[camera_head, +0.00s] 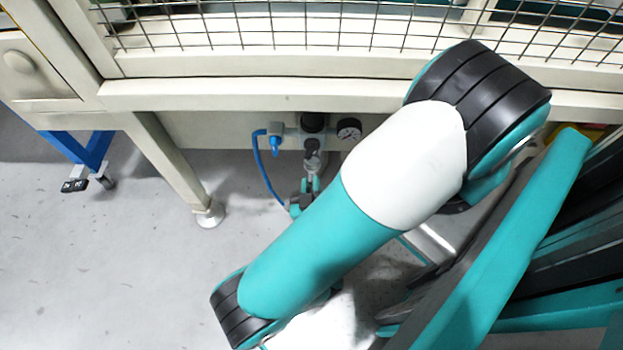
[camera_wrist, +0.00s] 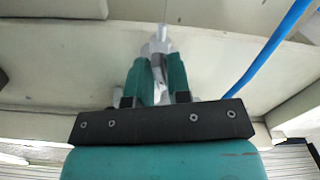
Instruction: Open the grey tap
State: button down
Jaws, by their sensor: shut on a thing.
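The grey tap (camera_head: 312,161) hangs below the black and grey air regulator (camera_head: 313,124) under the machine's front beam. My gripper (camera_head: 311,184) is at its lower part, small and partly hidden by my arm. In the wrist view my gripper (camera_wrist: 158,72) has its two teal fingers on either side of the tap's silver-grey part (camera_wrist: 158,46), shut on it. The tap's upper end shows beyond the fingertips. The angle of its handle cannot be made out clearly.
A blue hose (camera_head: 264,165) curves down left of the regulator and crosses the wrist view (camera_wrist: 272,45) at right. A round gauge (camera_head: 349,129) sits right of the regulator. A cream machine leg (camera_head: 170,165) stands left. Grey floor (camera_head: 120,260) is clear at lower left.

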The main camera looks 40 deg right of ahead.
jog(key=shift+m+p, duration=0.9)
jog(key=shift+m, duration=0.7)
jog(key=c, duration=1.2)
grip_release()
